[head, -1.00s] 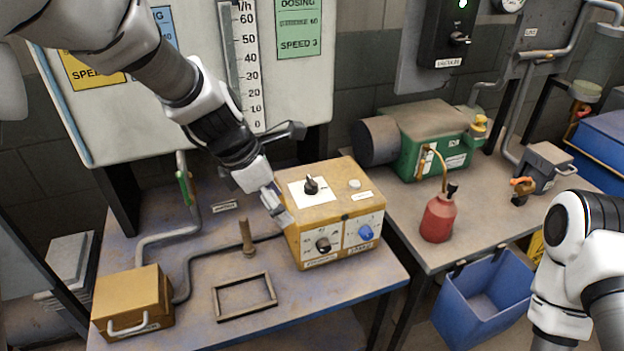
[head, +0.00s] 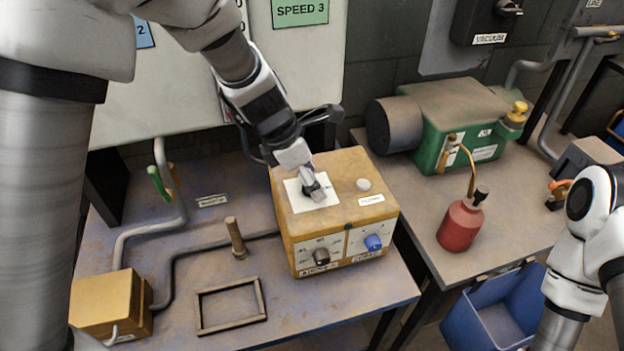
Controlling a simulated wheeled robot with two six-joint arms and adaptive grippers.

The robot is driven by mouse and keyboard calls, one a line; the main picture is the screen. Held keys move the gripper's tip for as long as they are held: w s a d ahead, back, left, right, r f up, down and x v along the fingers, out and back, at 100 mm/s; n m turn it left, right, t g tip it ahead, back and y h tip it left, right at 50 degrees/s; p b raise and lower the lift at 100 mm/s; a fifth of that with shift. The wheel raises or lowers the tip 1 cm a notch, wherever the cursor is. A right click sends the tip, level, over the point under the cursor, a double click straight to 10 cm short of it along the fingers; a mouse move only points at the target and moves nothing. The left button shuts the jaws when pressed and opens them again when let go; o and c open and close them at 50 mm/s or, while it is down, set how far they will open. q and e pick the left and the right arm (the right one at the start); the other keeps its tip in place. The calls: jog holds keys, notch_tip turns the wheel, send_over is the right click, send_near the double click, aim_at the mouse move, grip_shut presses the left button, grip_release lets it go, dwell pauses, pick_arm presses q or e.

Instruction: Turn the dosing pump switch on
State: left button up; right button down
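The dosing pump is a worn yellow box (head: 335,222) on the left table. Its top carries a black switch (head: 307,186) on a white plate (head: 296,203), and a round pale button (head: 363,185). Its front has a black knob (head: 321,256) and a blue knob (head: 373,243). My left gripper (head: 315,190) reaches down from the upper left, with its fingertips at the top switch and partly hiding it. Whether the fingers grip the switch or only touch it cannot be told. My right arm shows at the right edge; its gripper is out of view.
A wooden peg (head: 236,238), an empty dark frame (head: 231,326) and a small yellow box (head: 112,304) with a handle are left of the pump. A red bottle (head: 460,225) and a green motor (head: 460,122) stand on the right table. A blue bin (head: 497,318) hangs below.

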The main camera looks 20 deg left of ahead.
pick_arm(q)
jog(key=shift+w+f, duration=0.1)
jog(key=shift+f, duration=0.05)
jog(key=shift+s+r, duration=0.2)
jog(key=shift+s, duration=0.1)
jog(key=c, duration=1.1)
